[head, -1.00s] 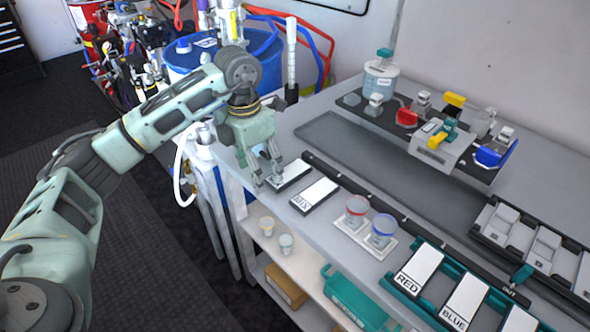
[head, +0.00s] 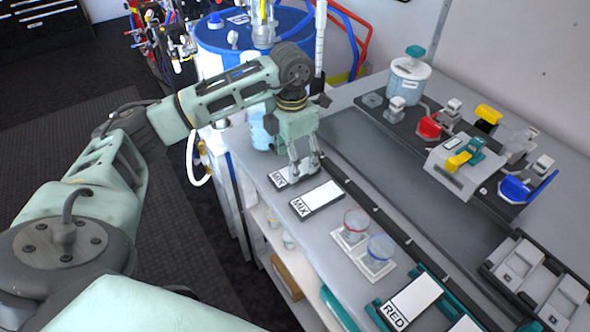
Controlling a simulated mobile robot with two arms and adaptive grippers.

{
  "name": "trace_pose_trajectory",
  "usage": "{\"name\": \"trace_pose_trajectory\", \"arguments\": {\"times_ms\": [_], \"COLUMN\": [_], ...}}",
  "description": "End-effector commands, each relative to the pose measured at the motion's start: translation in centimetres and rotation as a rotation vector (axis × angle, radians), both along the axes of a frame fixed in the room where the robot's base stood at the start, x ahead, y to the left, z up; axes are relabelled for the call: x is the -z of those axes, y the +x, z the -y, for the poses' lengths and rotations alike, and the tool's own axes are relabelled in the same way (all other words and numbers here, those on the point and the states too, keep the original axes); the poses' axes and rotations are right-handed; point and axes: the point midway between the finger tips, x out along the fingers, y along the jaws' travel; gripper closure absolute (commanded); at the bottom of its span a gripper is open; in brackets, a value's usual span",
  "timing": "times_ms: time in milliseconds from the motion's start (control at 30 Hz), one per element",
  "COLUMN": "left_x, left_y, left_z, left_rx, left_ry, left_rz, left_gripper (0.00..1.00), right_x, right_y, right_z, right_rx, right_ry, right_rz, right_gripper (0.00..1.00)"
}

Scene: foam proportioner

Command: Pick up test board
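Two white-faced boards with dark edges and MIX labels lie near the table's front edge: a far board (head: 286,178) and a nearer board (head: 319,197). A similar board labelled RED (head: 411,301) is at the lower right. My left gripper (head: 306,172) points down at the right end of the far MIX board, its fingertips at the board's surface or edge. The fingers cover part of that board, and I cannot tell whether they grip it. The far board appears to rest on the table. My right gripper is out of view.
Two clear cups, one red-rimmed (head: 356,224) and one blue-rimmed (head: 379,251), stand on a white holder right of the boards. A dark rail (head: 375,210) runs behind them. A valve assembly (head: 460,160) stands at the back. A blue drum (head: 235,40) is behind my arm.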

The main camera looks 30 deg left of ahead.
Motion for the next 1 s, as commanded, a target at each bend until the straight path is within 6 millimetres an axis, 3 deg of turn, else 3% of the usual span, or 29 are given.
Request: {"name": "trace_pose_trajectory", "arguments": {"times_ms": [33,200,500,1000], "left_x": [0.6,3.0,3.7,3.6], "left_y": [-0.3,-0.3,-0.2,-0.2], "left_z": [-0.1,-0.1,-0.1,-0.1], "left_rx": [-0.001,0.000,0.000,0.000], "left_ry": [0.001,0.000,0.000,0.000], "left_rz": [-0.007,-0.004,0.000,0.000], "left_gripper": [0.34,0.34,0.34,0.77], "right_x": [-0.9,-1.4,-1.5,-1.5], "right_y": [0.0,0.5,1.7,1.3], "right_z": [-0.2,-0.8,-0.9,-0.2], "right_rx": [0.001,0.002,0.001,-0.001], "right_ry": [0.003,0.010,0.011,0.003], "right_rz": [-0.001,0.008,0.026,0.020], "right_gripper": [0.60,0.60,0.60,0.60]}}
